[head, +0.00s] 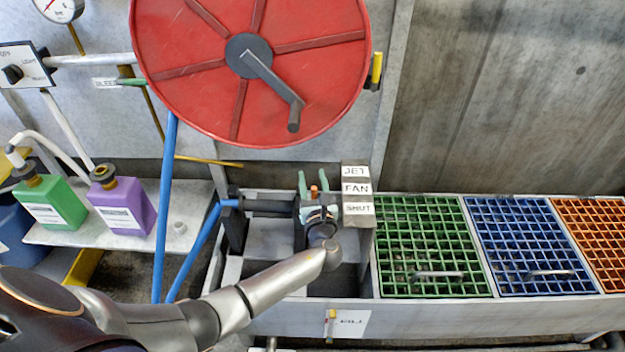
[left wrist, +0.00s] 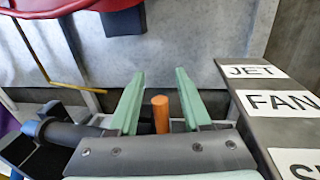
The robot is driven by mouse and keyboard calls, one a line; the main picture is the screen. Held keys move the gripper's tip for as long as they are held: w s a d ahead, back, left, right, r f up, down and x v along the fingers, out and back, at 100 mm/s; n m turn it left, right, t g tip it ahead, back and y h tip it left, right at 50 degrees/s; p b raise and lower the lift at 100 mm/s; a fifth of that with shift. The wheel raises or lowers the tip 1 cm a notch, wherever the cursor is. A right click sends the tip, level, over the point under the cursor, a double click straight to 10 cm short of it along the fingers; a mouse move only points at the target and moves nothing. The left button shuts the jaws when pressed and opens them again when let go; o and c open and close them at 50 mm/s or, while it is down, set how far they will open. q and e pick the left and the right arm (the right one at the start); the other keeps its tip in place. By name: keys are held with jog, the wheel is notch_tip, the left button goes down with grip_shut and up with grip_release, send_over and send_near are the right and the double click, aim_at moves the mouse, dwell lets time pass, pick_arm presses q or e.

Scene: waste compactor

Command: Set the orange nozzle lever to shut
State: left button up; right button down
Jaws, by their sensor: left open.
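The orange nozzle lever (head: 314,191) shows as a short stub between the fingers of my left gripper (head: 313,182) in the head view. In the left wrist view the lever (left wrist: 161,114) stands upright between the two green fingers of the left gripper (left wrist: 158,95), with a gap on each side. The gripper is open around it. The lever's base is hidden behind the gripper body. The label block (head: 357,190) beside it reads JET, FAN and SHUT from back to front; the lever appears between the JET and FAN levels. My right gripper is not in view.
A red hose reel (head: 190,95) with a crank hangs above and behind. A blue hose (head: 165,215) runs down at the left. Green (head: 390,280), blue (head: 530,245) and orange grates lie to the right. Green and purple bottles (head: 124,205) stand on the left shelf.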

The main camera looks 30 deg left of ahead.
pick_arm(q)
grip_shut()
dwell(1.4)
